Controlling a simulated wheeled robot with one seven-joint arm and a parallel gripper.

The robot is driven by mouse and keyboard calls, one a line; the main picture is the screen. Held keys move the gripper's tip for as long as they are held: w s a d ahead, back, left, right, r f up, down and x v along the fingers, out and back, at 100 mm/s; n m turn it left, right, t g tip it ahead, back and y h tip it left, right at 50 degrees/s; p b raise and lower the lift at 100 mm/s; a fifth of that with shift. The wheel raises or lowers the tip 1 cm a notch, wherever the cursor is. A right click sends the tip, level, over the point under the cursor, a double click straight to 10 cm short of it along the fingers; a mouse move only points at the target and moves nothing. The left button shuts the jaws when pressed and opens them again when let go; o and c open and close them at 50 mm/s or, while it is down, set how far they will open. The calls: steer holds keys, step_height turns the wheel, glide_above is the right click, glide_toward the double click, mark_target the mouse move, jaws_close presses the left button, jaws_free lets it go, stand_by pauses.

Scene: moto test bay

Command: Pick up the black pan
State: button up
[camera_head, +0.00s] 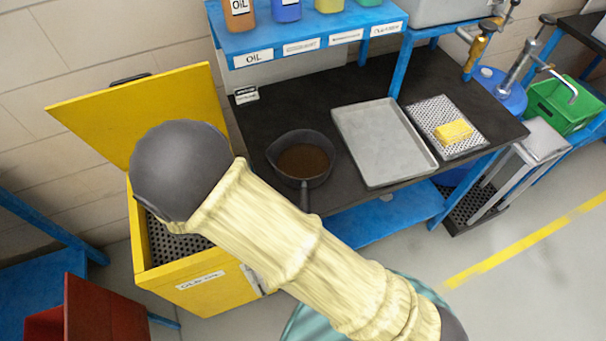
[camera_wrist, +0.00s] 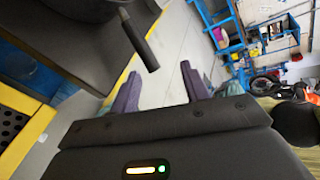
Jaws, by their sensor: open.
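The black pan (camera_head: 318,177) sits on the black workbench top near its left front corner, with brown contents or a brown inside. Its handle (camera_head: 305,196) points toward the front edge, and my arm passes close to the handle's end in the head view. In the wrist view the pan (camera_wrist: 75,8) is cut off at the top left, and its handle (camera_wrist: 139,42) sticks out toward my gripper (camera_wrist: 162,88). My gripper is open and empty, its two purple-grey fingers apart, with the handle beyond the fingertips. The head view does not show my gripper.
A yellow bin (camera_head: 205,290) with its lid (camera_head: 140,105) raised stands left of the bench (camera_head: 330,85). A grey tray (camera_head: 385,145) lies right of the pan, then a perforated tray (camera_head: 430,112) with a yellow block (camera_head: 453,132). A blue shelf (camera_head: 300,40) with bottles stands behind.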

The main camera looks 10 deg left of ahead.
steer(key=s+a+f+n+t+b, duration=0.1)
steer(key=s+a+f+n+t, duration=0.2)
steer(key=s+a+n+t, duration=0.2)
steer(key=shift+a+n+t, duration=0.3)
steer(key=shift+a+n, duration=0.7)
steer(key=shift+n, duration=0.1)
steer(key=shift+f, duration=0.1)
steer(key=p, duration=0.2)
glide_toward(304, 194)
steer(key=w+d+f, duration=0.2)
steer(key=w+d, duration=0.1)
steer(key=shift+w+d+f, duration=0.15)
steer(key=shift+d+f, duration=0.1)
steer(key=shift+d, duration=0.1)
steer(key=x, duration=0.1)
steer(key=p+x, duration=0.1)
steer(key=x, duration=0.1)
steer(key=r+x, duration=0.1)
steer(key=x, duration=0.1)
steer(key=shift+w+a, duration=0.2)
steer(key=shift+w+d+f, duration=0.1)
steer(key=shift+f, duration=0.1)
